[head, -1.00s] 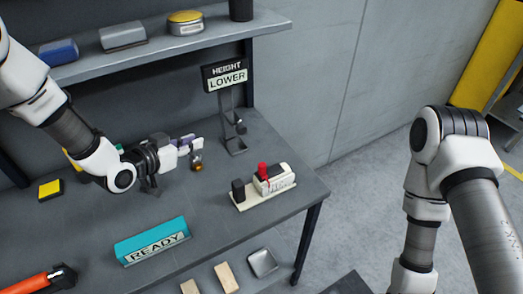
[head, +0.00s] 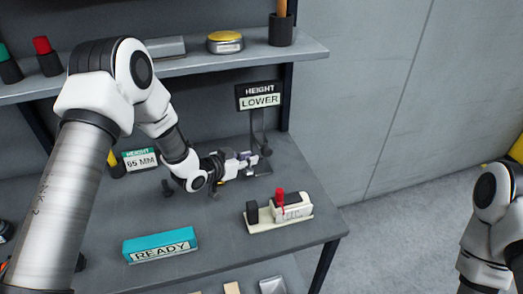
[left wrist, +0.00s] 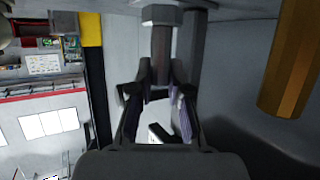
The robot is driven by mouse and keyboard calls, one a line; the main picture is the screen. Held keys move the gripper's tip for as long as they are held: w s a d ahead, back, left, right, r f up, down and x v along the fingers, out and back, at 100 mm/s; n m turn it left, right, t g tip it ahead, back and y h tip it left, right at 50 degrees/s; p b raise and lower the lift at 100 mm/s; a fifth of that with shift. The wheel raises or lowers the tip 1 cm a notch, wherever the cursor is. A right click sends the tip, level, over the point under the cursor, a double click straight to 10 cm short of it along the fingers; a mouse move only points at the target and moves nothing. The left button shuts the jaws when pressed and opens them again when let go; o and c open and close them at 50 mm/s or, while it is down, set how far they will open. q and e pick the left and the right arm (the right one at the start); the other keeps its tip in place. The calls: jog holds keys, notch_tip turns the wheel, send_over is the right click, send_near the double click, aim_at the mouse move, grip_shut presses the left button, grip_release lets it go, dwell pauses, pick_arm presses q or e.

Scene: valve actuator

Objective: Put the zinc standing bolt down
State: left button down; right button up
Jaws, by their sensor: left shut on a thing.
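My left gripper (head: 253,160) reaches in from the left over the bench, close beside the foot of the dark stand with the "HEIGHT LOWER" sign (head: 259,96). In the left wrist view my left gripper (left wrist: 162,78) is shut on a grey metal bolt, the zinc bolt (left wrist: 162,40), with its hex head at the top of the picture. The bolt is too small and partly hidden in the head view, so I cannot tell whether it touches the bench. My right gripper is out of view.
An amber hex-shaped thing (left wrist: 292,60) stands close on the right in the left wrist view. A cream block with a red knob (head: 280,210) and a teal "READY" box (head: 160,245) lie on the bench nearer me. A "65 MM" sign (head: 141,160) stands behind.

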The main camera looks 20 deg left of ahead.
pick_arm(q)
jog(key=w, duration=0.1)
jog(key=w+d+p, duration=0.1)
jog(key=w, duration=0.1)
jog(key=w+d, duration=0.1)
jog(key=shift+w+d+r, duration=0.1)
jog(key=shift+w+d, duration=0.15)
jog(key=shift+w, duration=0.15)
jog(key=shift+w+d+f+p, duration=0.1)
jog(key=shift+w+f+p, duration=0.2)
jog(key=shift+f+p, duration=0.35)
jog(key=shift+f+b, duration=0.25)
jog(key=shift+b, duration=0.05)
jog(key=c, duration=1.4)
grip_release()
jog(key=shift+r, duration=0.15)
jog(key=shift+s+a, duration=0.25)
jog(key=shift+s, duration=0.05)
jog(key=b+v, duration=0.2)
jog(key=v, duration=0.9)
jog(key=shift+r, duration=0.3)
